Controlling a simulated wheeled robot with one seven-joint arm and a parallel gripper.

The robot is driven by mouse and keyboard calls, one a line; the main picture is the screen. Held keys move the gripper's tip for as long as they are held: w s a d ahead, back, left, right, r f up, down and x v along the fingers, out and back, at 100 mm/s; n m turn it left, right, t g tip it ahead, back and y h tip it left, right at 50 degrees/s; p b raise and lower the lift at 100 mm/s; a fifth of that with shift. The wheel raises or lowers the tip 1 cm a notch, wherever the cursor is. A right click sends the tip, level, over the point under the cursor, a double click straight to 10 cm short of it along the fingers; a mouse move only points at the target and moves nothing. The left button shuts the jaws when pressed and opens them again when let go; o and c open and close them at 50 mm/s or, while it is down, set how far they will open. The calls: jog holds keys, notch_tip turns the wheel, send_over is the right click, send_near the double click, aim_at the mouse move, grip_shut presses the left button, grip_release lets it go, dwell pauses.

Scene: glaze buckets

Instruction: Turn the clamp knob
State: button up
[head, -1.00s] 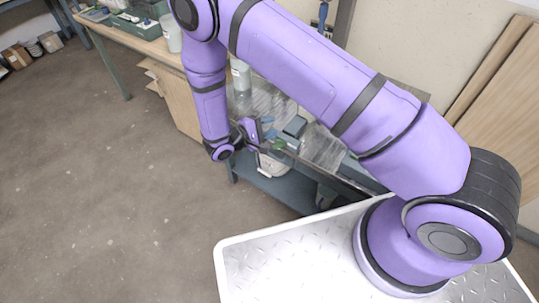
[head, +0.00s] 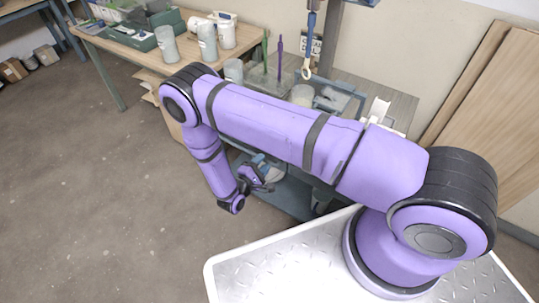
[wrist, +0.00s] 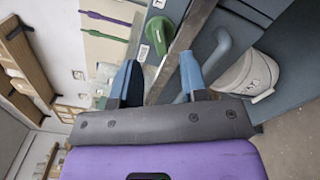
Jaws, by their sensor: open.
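A green knob (wrist: 160,35) shows in the wrist view, on a grey-blue surface beside a bare metal strip. It looks like the clamp knob. My gripper (wrist: 158,75) is open, with its two blue-tipped fingers apart and nothing between them. The knob lies ahead of the fingertips, apart from them. In the head view my gripper (head: 264,180) hangs low in front of the bench, partly seen. I cannot make out the knob in the head view; my arm covers much of the bench there.
A white bucket (wrist: 247,75) and a blue bent handle stand right of the fingers in the wrist view. The head view shows a wooden table (head: 110,55) with containers at the back left, and wooden boards (head: 490,105) at the right.

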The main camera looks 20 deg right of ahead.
jog(key=shift+x, duration=2.65)
jog(key=shift+c, duration=0.4)
grip_shut()
